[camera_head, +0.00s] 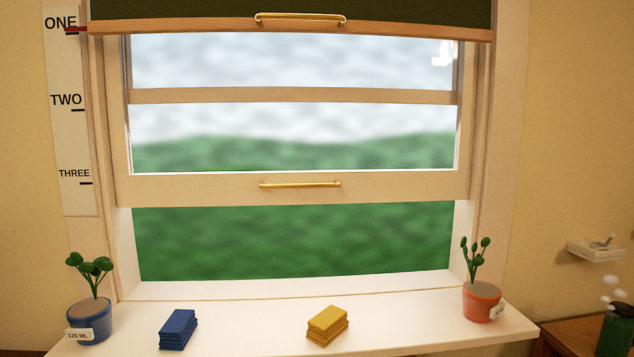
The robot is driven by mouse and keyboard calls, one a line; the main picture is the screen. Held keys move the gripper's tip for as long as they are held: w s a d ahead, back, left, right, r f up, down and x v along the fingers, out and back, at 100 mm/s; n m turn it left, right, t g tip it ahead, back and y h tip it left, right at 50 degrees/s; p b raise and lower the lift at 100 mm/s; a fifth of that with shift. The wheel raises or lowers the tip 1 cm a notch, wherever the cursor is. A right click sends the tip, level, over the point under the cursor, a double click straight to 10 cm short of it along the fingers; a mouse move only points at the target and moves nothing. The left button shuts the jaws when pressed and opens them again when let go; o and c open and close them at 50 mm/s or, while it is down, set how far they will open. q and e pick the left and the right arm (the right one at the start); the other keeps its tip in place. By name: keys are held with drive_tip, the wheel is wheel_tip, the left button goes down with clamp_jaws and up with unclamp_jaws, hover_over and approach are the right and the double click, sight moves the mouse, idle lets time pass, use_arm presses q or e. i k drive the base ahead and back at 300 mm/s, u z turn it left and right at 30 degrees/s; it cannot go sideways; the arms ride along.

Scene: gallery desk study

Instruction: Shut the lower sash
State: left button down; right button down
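The lower sash (220,190) is a cream frame with a brass bar handle (300,184) on its bottom rail. It is raised, and an open gap with green outside shows between its bottom rail and the sill (250,312). A dark green blind (200,10) with a wooden bottom bar (200,27) and its own brass handle (300,18) hangs across the top of the window. Neither of my grippers is in view.
On the sill stand a blue pot with a plant (90,320) at left, a blue folded stack (178,329), a yellow folded stack (327,326), and an orange pot with a plant (481,302) at right. A scale marked ONE, TWO, THREE (70,140) is left of the window.

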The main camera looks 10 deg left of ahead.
sight(219, 188)
drive_tip(key=u, duration=0.4)
drive_tip(key=k, duration=0.25)
drive_tip(key=z, duration=1.3)
drive_tip(key=i, duration=0.9)
drive_tip(key=u, duration=0.8)
drive_tip(key=i, duration=0.6)
drive_tip(key=u, duration=0.7)
